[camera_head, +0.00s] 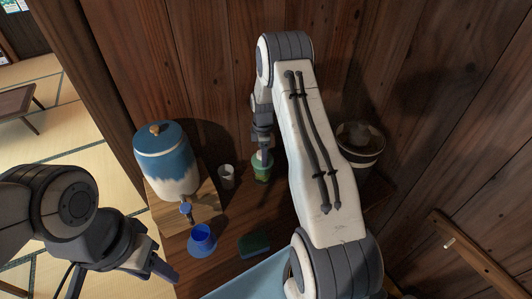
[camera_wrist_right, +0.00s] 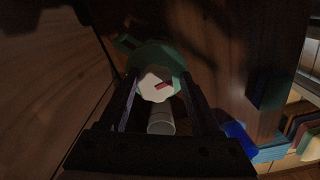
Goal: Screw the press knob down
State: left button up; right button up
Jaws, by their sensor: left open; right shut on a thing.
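The press is a small green container (camera_head: 262,174) on the wooden counter, below my right gripper (camera_head: 263,148). In the right wrist view its green body (camera_wrist_right: 160,53) shows beyond the fingers, with a pale, faceted press knob (camera_wrist_right: 155,87) bearing a red mark. My right gripper is shut on the knob, one finger on each side. In the head view the gripper mostly hides the knob. My left gripper (camera_head: 160,272) is open and empty at the lower left, away from the press.
A blue and white jar (camera_head: 163,160) with a tap stands left of the press. A light cup (camera_head: 226,177) is close to its left. A blue vessel (camera_head: 202,242) and a dark green block (camera_head: 254,243) are nearer me.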

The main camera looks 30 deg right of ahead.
jog(key=m, duration=0.2)
jog(key=f+m, duration=0.1)
jog(key=m, duration=0.1)
jog(key=shift+s+a+f+m, duration=0.15)
jog(key=shift+s+m, duration=0.05)
jog(key=shift+m, duration=0.1)
jog(key=shift+c, duration=0.2)
jog(key=m, duration=0.4)
jog(key=shift+m, duration=0.3)
jog(key=shift+c, duration=0.8)
jog(key=m, duration=0.3)
jog(key=shift+b, duration=0.35)
jog(key=m, duration=0.3)
jog(key=shift+m, duration=0.3)
jog(key=o, duration=0.8)
jog(key=shift+o, duration=0.8)
jog(key=shift+r+p, duration=0.6)
jog(key=shift+r, duration=0.1)
jog(key=r+p, duration=0.5)
jog(key=r, duration=0.3)
jog(key=shift+w, duration=0.2)
